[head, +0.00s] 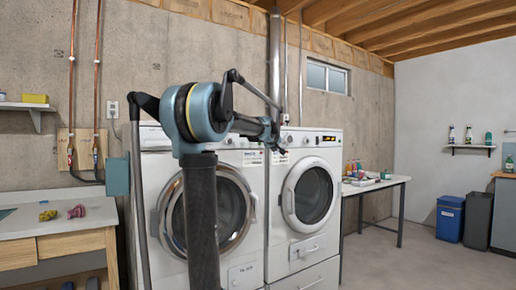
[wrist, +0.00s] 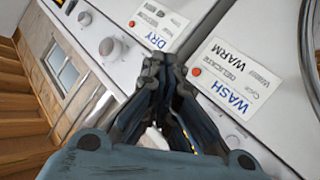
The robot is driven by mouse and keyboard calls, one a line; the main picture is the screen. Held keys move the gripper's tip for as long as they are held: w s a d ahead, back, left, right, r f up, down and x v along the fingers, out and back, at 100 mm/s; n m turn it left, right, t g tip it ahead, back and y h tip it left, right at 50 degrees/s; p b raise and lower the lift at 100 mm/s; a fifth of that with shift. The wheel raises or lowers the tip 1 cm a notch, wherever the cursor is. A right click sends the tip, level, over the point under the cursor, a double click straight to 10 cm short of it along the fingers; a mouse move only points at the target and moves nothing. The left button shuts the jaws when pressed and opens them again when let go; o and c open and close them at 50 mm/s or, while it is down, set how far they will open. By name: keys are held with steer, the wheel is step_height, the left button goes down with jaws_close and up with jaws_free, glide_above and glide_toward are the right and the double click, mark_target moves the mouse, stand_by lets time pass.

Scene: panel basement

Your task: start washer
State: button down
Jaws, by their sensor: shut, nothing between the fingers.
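The washer (head: 149,180) is the left white machine, with a chrome-rimmed round door (head: 165,207). In the wrist view a label reading WASH WARM (wrist: 232,80) sits on its panel, with a small red button (wrist: 196,71) at the label's edge. My gripper (wrist: 160,68) is shut and empty. Its fingertips show just left of that red button, between the WASH label and a DRY label (wrist: 160,27); I cannot tell whether they touch the panel. In the head view my gripper (head: 279,149) is in front of the upper panels, where the two machines meet.
The dryer (head: 331,150) stands right beside the washer, with its own red button (wrist: 131,23) and a knob (wrist: 110,47). A wooden workbench (head: 75,242) is at left, a small table (head: 372,186) at right. Bins (head: 450,219) stand far right; floor before them is clear.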

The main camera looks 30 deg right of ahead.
mark_target(260, 144)
steer(key=shift+w+a, duration=0.2)
steer(key=shift+w, duration=2)
steer(key=shift+w+a, duration=0.2)
steer(key=shift+w, duration=2)
